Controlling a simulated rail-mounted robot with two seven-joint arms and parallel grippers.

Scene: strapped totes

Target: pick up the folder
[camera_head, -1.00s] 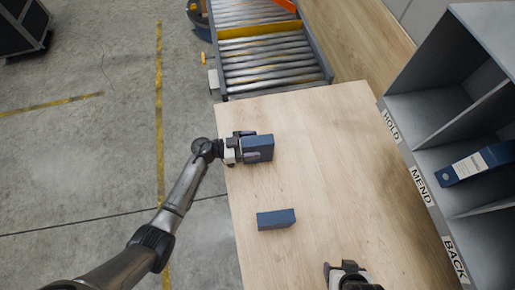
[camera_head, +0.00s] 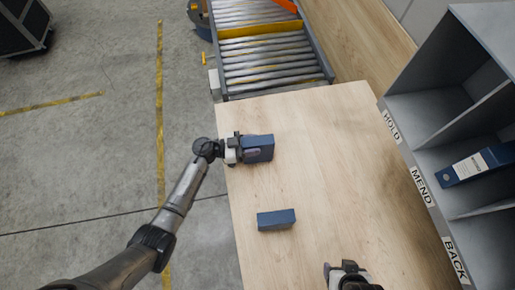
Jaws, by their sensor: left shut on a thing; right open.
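A dark blue folder (camera_head: 262,148) is at the left edge of the wooden table, in the head view. My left gripper (camera_head: 252,152) reaches it from the left and is shut on its left end. I cannot tell whether that folder touches the table. A second dark blue folder (camera_head: 276,220) lies on the table nearer to me, apart from both grippers. A third blue folder (camera_head: 470,168) with a white label lies in the shelf compartment by the MEND label. My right gripper (camera_head: 341,266) is open and empty at the bottom of the view, partly cut off.
The wooden table (camera_head: 340,180) is clear in its middle. A grey shelf unit (camera_head: 432,150) with HOLD, MEND and BACK labels stands along its right side. A roller conveyor (camera_head: 265,60) is beyond the table's far edge.

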